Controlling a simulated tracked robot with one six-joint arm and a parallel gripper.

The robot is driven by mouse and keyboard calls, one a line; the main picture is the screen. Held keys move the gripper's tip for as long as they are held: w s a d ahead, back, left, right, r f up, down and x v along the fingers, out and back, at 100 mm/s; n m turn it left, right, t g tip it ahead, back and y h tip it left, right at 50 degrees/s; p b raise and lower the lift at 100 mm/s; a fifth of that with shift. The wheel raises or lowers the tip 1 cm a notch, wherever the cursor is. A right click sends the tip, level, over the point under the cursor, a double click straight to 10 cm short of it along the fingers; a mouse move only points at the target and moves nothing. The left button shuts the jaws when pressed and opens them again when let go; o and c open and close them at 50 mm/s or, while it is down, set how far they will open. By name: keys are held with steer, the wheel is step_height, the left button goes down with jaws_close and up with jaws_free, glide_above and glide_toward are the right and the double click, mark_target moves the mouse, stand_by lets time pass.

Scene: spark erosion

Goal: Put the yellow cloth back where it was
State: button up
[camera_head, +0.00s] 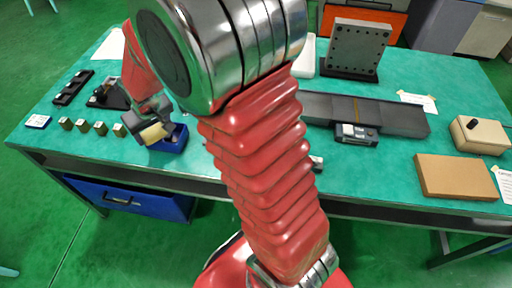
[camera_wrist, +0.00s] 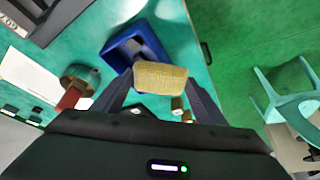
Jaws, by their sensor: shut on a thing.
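The yellow cloth (camera_wrist: 160,76) is pinched between the two dark fingers of my gripper (camera_wrist: 160,86) in the wrist view. In the head view, the cloth (camera_head: 155,133) shows as a pale yellow piece at the end of my gripper (camera_head: 154,122), on the left part of the table. A small open blue bin (camera_head: 176,142) is right beside and partly behind it. In the wrist view the blue bin (camera_wrist: 119,53) lies just beyond the cloth, which hides part of it. The cloth appears held above the table; I cannot tell its exact height.
Several small brass-topped blocks (camera_head: 82,125) stand in a row left of my gripper on the green table (camera_head: 250,160). Black fixtures (camera_head: 73,87) lie behind them. A dark rail (camera_head: 390,113), a brown box (camera_head: 455,177) and a beige box (camera_head: 479,135) are at the right.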

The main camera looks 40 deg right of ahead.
steer(key=shift+w+d, duration=0.2)
steer(key=shift+d, duration=0.1)
